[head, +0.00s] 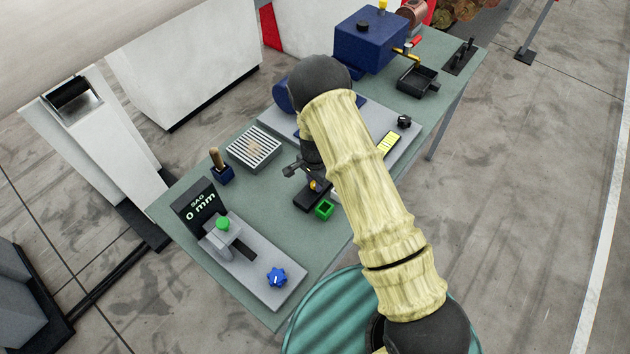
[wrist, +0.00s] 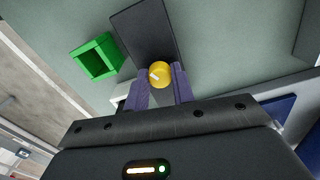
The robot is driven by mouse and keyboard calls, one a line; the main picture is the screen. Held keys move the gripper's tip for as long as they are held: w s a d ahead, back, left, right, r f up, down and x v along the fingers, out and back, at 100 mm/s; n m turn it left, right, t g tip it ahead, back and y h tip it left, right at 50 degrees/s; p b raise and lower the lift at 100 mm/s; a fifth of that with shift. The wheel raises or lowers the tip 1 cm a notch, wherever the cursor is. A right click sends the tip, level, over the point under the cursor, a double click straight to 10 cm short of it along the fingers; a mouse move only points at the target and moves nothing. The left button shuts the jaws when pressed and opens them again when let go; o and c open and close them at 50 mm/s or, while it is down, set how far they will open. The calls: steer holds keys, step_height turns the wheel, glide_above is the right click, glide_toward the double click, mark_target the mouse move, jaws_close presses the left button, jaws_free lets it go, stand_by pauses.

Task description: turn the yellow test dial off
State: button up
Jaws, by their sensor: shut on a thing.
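The yellow test dial (wrist: 159,74) is a small round knob with a pale mark on its left part. It sits at the near end of a dark flat plate (wrist: 142,28). My gripper (wrist: 161,84) has its two purple fingers on either side of the dial, shut on it. The dark plate (head: 307,201) lies on the green bench (head: 290,235).
A green open box (head: 325,209) stands close to the dark plate. A grey fixture with a green knob (head: 222,223), a blue dial (head: 277,277) and a display reading 0 mm (head: 199,205) is at front left. A striped grille (head: 254,147) lies behind. A blue machine (head: 370,42) stands farther back.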

steer(key=shift+n+b, duration=0.4)
steer(key=shift+b, duration=0.15)
steer(key=shift+w+f+n+b, duration=0.1)
steer(key=shift+n+b, duration=0.5)
steer(key=n+b, duration=0.2)
steer(key=n, duration=0.1)
steer(key=shift+b, duration=0.35)
steer(key=n+b, duration=0.2)
steer(key=n, duration=0.2)
steer(key=shift+n+b, duration=0.85)
steer(key=shift+n, duration=0.65)
steer(key=o, duration=1)
